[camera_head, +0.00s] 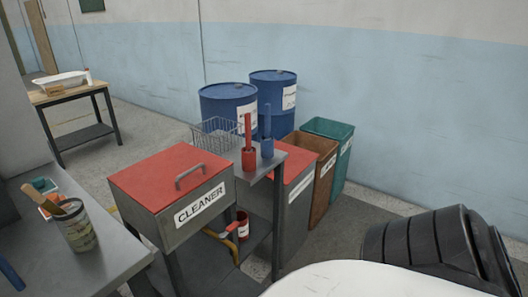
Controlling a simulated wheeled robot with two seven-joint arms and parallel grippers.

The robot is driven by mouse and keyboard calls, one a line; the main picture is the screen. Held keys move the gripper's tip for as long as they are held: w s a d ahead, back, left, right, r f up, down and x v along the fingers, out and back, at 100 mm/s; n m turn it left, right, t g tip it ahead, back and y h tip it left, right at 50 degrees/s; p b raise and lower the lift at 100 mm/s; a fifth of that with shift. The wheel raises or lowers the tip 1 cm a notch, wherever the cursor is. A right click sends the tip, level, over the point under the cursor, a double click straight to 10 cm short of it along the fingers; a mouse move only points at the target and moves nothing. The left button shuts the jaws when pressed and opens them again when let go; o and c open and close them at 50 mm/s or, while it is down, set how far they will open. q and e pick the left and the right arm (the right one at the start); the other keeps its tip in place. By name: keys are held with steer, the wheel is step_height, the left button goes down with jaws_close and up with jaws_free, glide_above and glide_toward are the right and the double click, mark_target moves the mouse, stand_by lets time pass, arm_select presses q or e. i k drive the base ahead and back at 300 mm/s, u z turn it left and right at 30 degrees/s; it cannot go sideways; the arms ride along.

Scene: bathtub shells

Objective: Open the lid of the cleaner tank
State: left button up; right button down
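The cleaner tank (200,208) is a grey metal box with a white label reading CLEANER on its front. It stands on a dark legged frame left of the picture's middle. Its red lid (150,179) lies flat and closed on top. A grey bar handle (190,175) sits on the lid near the front edge. Neither of my grippers shows in the head view, so nothing is seen touching the lid or handle.
Beside the tank is a grey shelf with a wire basket (214,137), a red holder (249,160) and a blue holder (267,148). Several bins and two blue drums (273,93) stand behind. A workbench (85,262) with a can (75,228) is at left.

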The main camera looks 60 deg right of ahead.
mark_target(156, 183)
steer(key=z, duration=2.3)
steer(key=k, duration=1.3)
steer(key=z, duration=0.8)
steer(key=i, duration=1.35)
steer(key=u, duration=1.6)
steer(key=i, duration=1.1)
steer(key=u, duration=1.15)
